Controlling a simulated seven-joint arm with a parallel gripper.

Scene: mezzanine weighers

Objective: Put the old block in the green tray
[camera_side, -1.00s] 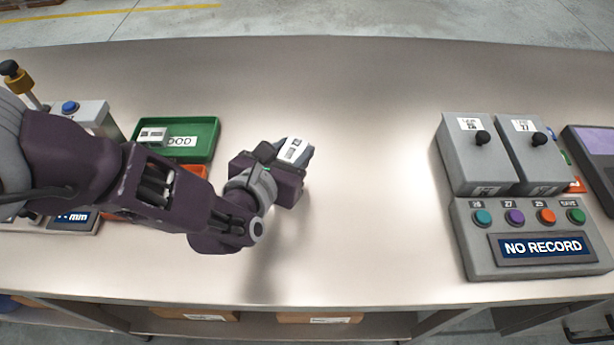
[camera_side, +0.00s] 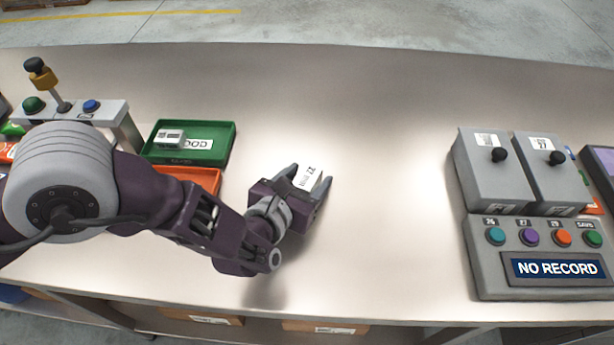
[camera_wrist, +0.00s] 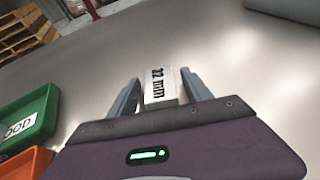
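A small pale block (camera_side: 308,177) with a white label stands between the fingers of my gripper (camera_side: 311,178). In the wrist view the block (camera_wrist: 160,88) has a label that seems to read "22 mm", and my gripper (camera_wrist: 161,78) shows a narrow gap on each side of it. The fingers look open around the block. Whether it rests on the table is unclear. The green tray (camera_side: 228,146), labelled GOOD in part, is left of and behind my gripper, and it also shows in the wrist view (camera_wrist: 47,97). Another small labelled block (camera_side: 170,137) lies in it.
An orange tray (camera_side: 212,180) adjoins the green tray, partly behind my arm. A grey stand (camera_side: 113,112) with a lever and buttons is at the left. Two grey boxes with knobs and a button panel (camera_side: 490,270) reading NO RECORD are at the right. The middle table is clear.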

